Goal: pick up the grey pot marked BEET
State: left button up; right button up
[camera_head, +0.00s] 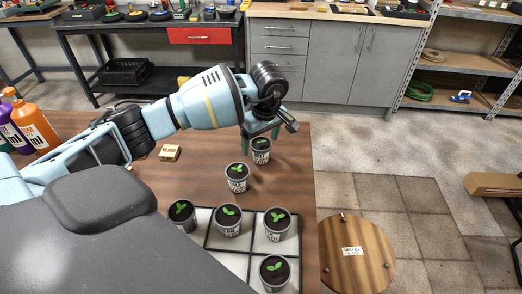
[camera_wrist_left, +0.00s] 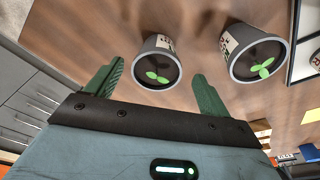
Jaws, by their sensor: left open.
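Several grey pots with dark soil and green sprouts stand on the wooden table; I cannot read which label says BEET. The farthest pot (camera_head: 261,156) is under my left gripper (camera_head: 260,139), whose green fingers are open at its sides. In the left wrist view this pot (camera_wrist_left: 157,46) shows between the spread fingertips (camera_wrist_left: 158,70), with nothing clamped. A second pot (camera_head: 237,185) stands just nearer and to the left; it also shows in the left wrist view (camera_wrist_left: 229,43). My right gripper is not in view.
More pots stand on or beside a tiled tray (camera_head: 205,240) at the near side. A small wooden block (camera_head: 170,153) lies left of the gripper. Bottles (camera_head: 35,127) stand at the left edge. A round wooden stool (camera_head: 345,270) stands off the table's right edge.

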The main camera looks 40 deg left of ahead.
aim_at(261, 143)
pick_arm(q)
jog(key=f, duration=0.4)
jog(key=shift+w+a, duration=0.3)
jog(key=c, duration=1.1)
notch_tip(261, 143, up, 10)
jog(key=shift+r, duration=0.1)
